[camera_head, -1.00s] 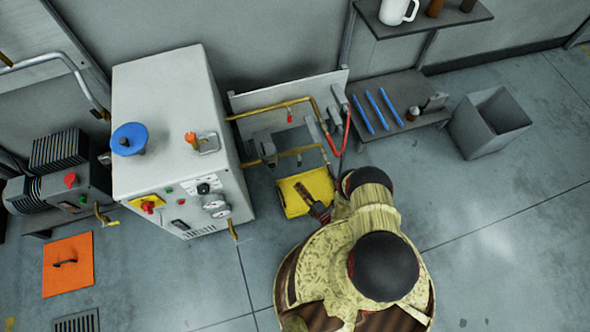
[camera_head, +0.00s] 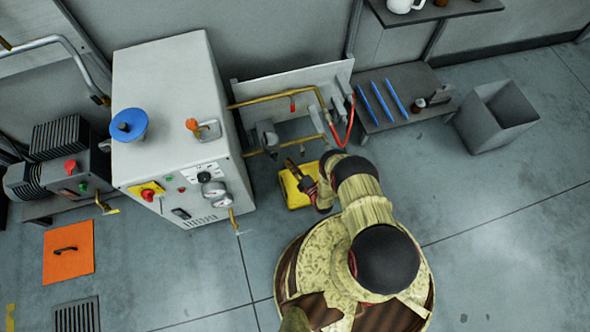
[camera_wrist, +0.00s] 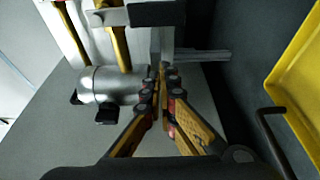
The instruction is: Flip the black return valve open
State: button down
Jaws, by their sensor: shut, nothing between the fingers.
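My gripper (camera_head: 289,163) is shut and empty, low beside the lower brass pipe (camera_head: 262,152) in the head view. In the wrist view its fingertips (camera_wrist: 162,72) meet beside a silver cylinder (camera_wrist: 112,84) with black knobs. A silver lever with a flat black grip (camera_wrist: 155,13), which looks like the black return valve, crosses a brass pipe (camera_wrist: 118,45) at the top of the wrist view. The fingertips are apart from this grip in the picture. I cannot make out the black valve clearly in the head view.
A red-handled valve (camera_head: 292,104) sits on the upper brass pipe. A yellow box (camera_head: 296,193) stands on the floor under my gripper. The grey cabinet (camera_head: 160,85) is to the left. Red hoses (camera_head: 350,120) and a low shelf (camera_head: 425,80) are to the right.

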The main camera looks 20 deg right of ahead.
aim_at(302, 154)
jog(key=shift+d+b, duration=0.35)
jog(key=shift+d, duration=1.7)
jog(key=shift+s, duration=0.1)
